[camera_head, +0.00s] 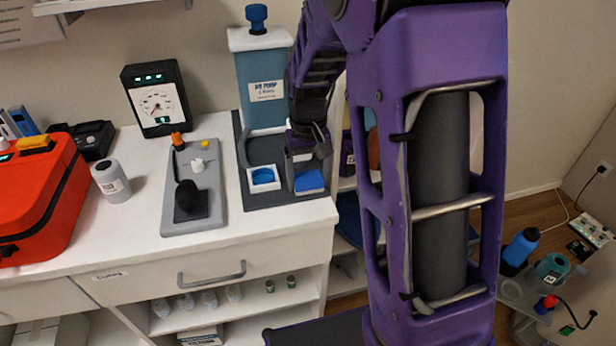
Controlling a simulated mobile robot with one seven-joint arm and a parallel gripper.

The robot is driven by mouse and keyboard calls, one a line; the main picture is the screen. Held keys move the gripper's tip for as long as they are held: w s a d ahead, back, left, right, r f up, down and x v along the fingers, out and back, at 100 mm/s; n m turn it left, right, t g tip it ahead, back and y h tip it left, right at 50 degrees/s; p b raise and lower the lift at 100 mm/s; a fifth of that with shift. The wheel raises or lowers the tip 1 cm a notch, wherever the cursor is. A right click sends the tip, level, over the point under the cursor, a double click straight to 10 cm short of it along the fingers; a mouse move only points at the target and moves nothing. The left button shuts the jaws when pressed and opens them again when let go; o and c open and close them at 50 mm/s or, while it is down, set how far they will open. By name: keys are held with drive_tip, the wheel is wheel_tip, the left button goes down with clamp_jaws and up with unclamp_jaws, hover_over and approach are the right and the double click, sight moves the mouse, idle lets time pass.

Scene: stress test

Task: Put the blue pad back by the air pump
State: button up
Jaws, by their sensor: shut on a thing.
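The air pump (262,75) is a tall blue-grey unit with a white top, a blue knob and a label reading "AIR PUMP". It stands at the back of the counter on a dark mat (285,200). The blue pad (309,181) is at the front right of the pump, near the counter's right edge. My gripper (304,160) points down from above and is shut on the blue pad. The fingertips are partly hidden, and I cannot tell whether the pad touches the mat.
A white square holder with a blue disc (263,177) sits just left of the pad. A grey control panel with a black lever (189,196), a gauge box (156,98), a grey cylinder (111,181) and an orange case (45,190) stand further left. The front of the counter (130,250) is clear.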

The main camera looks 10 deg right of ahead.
sight(308, 177)
drive_tip(key=shift+f, duration=0.2)
drive_tip(key=o, duration=1.2)
drive_tip(key=shift+r, duration=0.1)
drive_tip(key=shift+c, duration=0.2)
wheel_tip(308, 177, up, 12)
drive_tip(key=p, duration=0.2)
drive_tip(key=shift+r, duration=0.15)
